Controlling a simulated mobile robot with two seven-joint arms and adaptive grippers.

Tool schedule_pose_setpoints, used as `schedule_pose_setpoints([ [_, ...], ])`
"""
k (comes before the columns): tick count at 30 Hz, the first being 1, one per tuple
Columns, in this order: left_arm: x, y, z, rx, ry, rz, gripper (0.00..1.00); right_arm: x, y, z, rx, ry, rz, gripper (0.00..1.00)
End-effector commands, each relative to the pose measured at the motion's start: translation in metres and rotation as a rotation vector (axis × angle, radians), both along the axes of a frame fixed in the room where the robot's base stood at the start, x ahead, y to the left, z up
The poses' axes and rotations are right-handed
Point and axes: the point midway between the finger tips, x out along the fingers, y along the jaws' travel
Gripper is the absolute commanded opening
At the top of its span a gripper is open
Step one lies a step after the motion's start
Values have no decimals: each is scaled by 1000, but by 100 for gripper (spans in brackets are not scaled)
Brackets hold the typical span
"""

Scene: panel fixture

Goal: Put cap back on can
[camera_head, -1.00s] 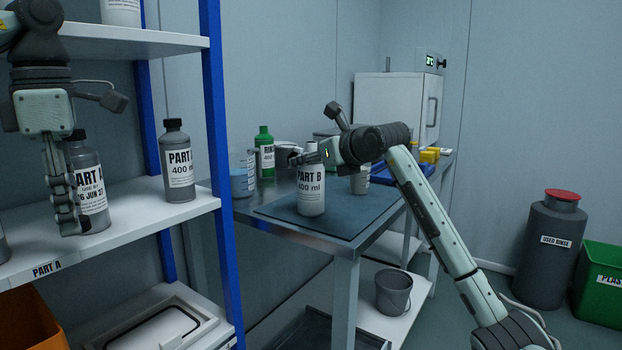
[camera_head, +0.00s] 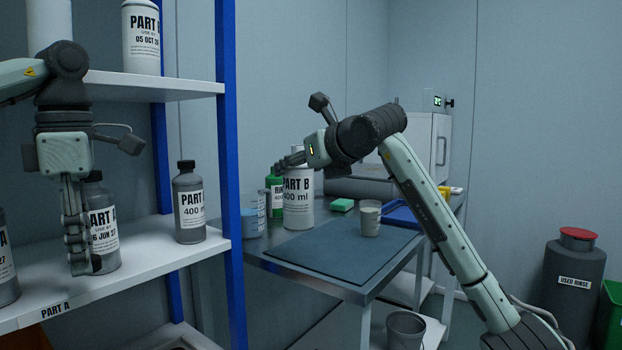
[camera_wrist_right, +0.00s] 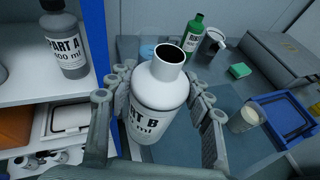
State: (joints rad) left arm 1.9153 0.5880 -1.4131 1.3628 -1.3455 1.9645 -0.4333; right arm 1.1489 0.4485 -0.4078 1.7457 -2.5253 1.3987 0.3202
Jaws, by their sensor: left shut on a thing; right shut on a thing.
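The white PART B can (camera_head: 299,200) is upright with its dark mouth open, as the right wrist view shows on the can (camera_wrist_right: 160,95). My right gripper (camera_head: 292,160) is shut around its upper body and holds it above the bench; its fingers flank the can in the right wrist view (camera_wrist_right: 158,100). My left gripper (camera_head: 82,268) points down above the shelf, in front of a grey PART A bottle (camera_head: 103,232). It is shut on a small dark thing at the fingertips, apparently the cap, mostly hidden by the fingers.
Another PART A bottle (camera_head: 188,208) stands on the shelf (camera_head: 150,268), beside a blue post (camera_head: 229,150). The bench holds a dark mat (camera_head: 345,255), a cup (camera_head: 369,218), a green sponge (camera_head: 342,205), a beaker (camera_head: 252,218) and a green bottle (camera_head: 275,187).

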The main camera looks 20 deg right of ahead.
Motion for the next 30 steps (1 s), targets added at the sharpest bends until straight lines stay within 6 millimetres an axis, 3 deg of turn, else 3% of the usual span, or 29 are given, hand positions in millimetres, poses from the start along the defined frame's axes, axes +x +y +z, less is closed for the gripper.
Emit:
schedule_pose_setpoints([
  [12,0,0,0,0,0,0,20,-20,23,20,1,-4,-1,0],
  [26,0,0,0,0,0,-1,20,-21,24,20,1,-3,0,0],
  [30,0,1,-4,2,2,-29,20,-21,25,12,2,0,10,0],
])
